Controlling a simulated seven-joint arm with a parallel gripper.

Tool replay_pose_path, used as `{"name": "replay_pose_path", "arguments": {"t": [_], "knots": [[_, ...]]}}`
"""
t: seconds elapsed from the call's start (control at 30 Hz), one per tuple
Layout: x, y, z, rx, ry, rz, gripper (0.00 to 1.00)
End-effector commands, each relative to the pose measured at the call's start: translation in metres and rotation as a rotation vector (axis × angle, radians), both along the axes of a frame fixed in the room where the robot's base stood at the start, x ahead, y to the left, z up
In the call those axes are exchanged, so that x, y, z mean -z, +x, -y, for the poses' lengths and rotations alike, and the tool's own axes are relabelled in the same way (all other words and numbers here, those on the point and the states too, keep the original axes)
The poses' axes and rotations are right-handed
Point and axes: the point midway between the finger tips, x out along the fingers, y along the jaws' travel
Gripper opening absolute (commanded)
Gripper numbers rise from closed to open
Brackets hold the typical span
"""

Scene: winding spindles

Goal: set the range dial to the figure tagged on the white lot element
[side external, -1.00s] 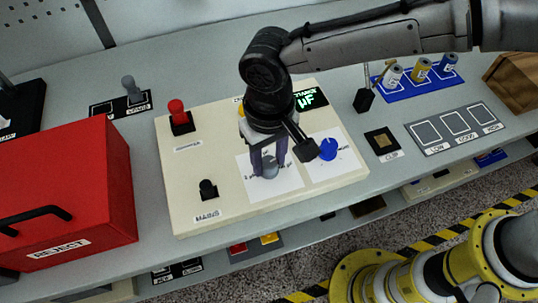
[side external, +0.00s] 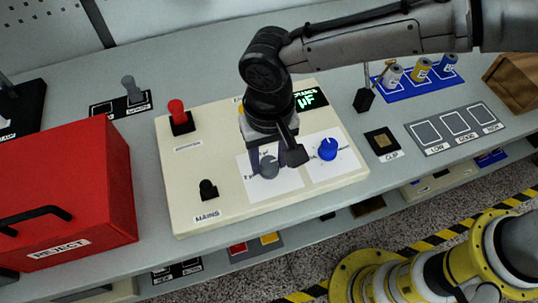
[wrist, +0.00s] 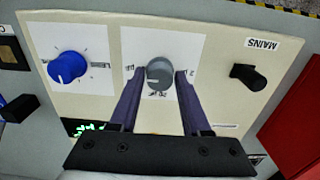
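The grey dial (side external: 268,166) stands on a white card on the cream panel (side external: 215,150). It also shows in the wrist view (wrist: 159,74), its pale pointer mark toward the card's printed figures, which I cannot read fully. A blue dial (side external: 327,149) sits on the card to its right; it also shows in the wrist view (wrist: 68,68). I cannot tell which dial is the range dial. My gripper (wrist: 157,76) is open, its two purple fingers apart on either side of the grey dial; contact is unclear. The white element (side external: 392,75) stands on the blue rack; its tag is unreadable.
A yellow element (side external: 421,68) and a blue one (side external: 448,63) share the rack (side external: 425,83). A green display (side external: 309,100), a red-knobbed switch (side external: 177,110) and a black MAINS switch (side external: 208,189) are on the panel. A red REJECT box (side external: 70,195) stands left.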

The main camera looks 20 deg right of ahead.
Motion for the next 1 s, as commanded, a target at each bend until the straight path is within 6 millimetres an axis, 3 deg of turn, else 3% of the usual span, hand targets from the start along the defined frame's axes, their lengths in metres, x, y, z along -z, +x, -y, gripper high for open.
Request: {"name": "replay_pose_path", "arguments": {"t": [0.03, 0.13, 0.53, 0.67, 1.0], "knots": [[0.0, 0.0, 0.0, 0.0, 0.001, 0.001, 0.58], [0.0, 0.0, 0.0, -0.001, 0.001, 0.001, 0.74], [-0.008, 0.0, -0.001, -0.001, 0.002, 0.002, 0.74], [-0.027, 0.0, -0.001, -0.001, 0.003, 0.003, 0.74], [-0.1, 0.001, -0.001, -0.001, 0.004, 0.003, 0.74]]}}
